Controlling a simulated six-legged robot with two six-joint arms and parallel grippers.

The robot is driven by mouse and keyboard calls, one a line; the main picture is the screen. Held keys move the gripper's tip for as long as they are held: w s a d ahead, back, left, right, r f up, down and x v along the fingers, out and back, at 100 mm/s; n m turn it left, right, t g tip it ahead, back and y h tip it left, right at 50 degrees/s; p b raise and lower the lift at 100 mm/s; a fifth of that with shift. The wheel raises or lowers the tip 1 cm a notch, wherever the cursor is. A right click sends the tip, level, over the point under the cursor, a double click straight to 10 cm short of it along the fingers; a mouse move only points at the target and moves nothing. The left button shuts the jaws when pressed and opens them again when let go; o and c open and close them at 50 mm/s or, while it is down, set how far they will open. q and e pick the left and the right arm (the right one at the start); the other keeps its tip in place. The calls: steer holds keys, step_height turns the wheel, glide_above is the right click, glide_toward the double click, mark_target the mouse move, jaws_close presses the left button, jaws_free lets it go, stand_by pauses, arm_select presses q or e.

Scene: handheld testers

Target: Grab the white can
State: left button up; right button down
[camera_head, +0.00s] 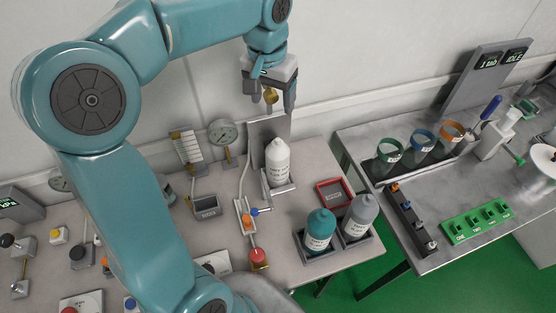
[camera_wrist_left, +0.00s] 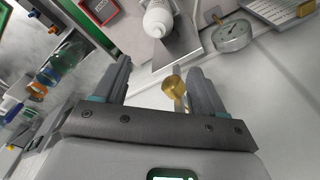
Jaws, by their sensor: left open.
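The white can (camera_head: 277,162) looks like a white bottle with a narrow neck and printed label. It stands upright in a grey holder with a tall back plate (camera_head: 270,128). In the left wrist view the can (camera_wrist_left: 157,20) shows at the top, beyond the fingertips. My left gripper (camera_head: 269,104) is open, above the can and apart from it. A brass nozzle (camera_head: 270,95) shows between its fingers, and also in the left wrist view (camera_wrist_left: 174,87); I cannot tell whether they touch. My right gripper is not in view.
A teal bottle (camera_head: 319,231) and a grey bottle (camera_head: 360,214) stand in trays at the front right. A red-rimmed tray (camera_head: 333,193) lies right of the can. A gauge (camera_head: 222,132) stands to its left. A second table (camera_head: 440,200) holds cups and a green board.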

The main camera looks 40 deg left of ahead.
arm_select(q)
glide_above(277, 140)
step_height(277, 140, down, 9)
steer(key=shift+s+a+r, duration=0.1)
steer(key=shift+s, duration=0.05)
step_height(277, 140, down, 4)
steer(key=shift+f, duration=0.25)
steer(key=shift+w+f, duration=0.2)
steer(key=shift+f, duration=0.1)
steer(key=shift+s+r, duration=0.1)
steer(key=shift+c, duration=1.2)
jaws_close()
